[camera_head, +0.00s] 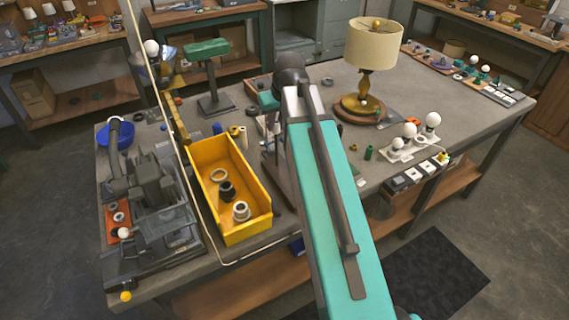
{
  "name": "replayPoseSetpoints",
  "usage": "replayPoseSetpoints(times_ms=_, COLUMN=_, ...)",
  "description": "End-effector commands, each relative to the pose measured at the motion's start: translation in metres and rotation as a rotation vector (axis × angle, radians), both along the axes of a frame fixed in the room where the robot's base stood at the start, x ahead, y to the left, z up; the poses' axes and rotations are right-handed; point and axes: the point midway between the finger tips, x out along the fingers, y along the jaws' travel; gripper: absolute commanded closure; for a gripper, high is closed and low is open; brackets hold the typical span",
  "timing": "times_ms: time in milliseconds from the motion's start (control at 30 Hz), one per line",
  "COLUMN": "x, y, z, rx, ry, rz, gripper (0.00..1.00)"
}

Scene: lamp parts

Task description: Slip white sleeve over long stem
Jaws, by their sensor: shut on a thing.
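My gripper (272,130) is at the end of my teal arm, low over the middle of the bench, just right of the yellow bin. It is small and partly hidden by my arm. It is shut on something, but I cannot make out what. Short cream upright cylinders (242,138) stand just left of it, behind the bin. I cannot tell whether one of them is the white sleeve. I cannot pick out the long stem for certain; my arm covers part of the bench there.
The yellow bin (207,161) holds rings and a dark collar. A lamp with a cream shade (373,46) stands right of my arm. White bulbs (410,131) stand on a holder at the front right. A grey machine (150,200) fills the left.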

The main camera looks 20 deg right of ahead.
Motion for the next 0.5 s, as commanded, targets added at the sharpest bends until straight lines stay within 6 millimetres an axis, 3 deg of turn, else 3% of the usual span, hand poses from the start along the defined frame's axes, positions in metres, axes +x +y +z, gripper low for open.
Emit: replayPoseSetpoints(times_ms=500, x=0.0, y=0.0, z=-0.021, rx=0.0, ry=0.0, rz=0.0, gripper=1.0)
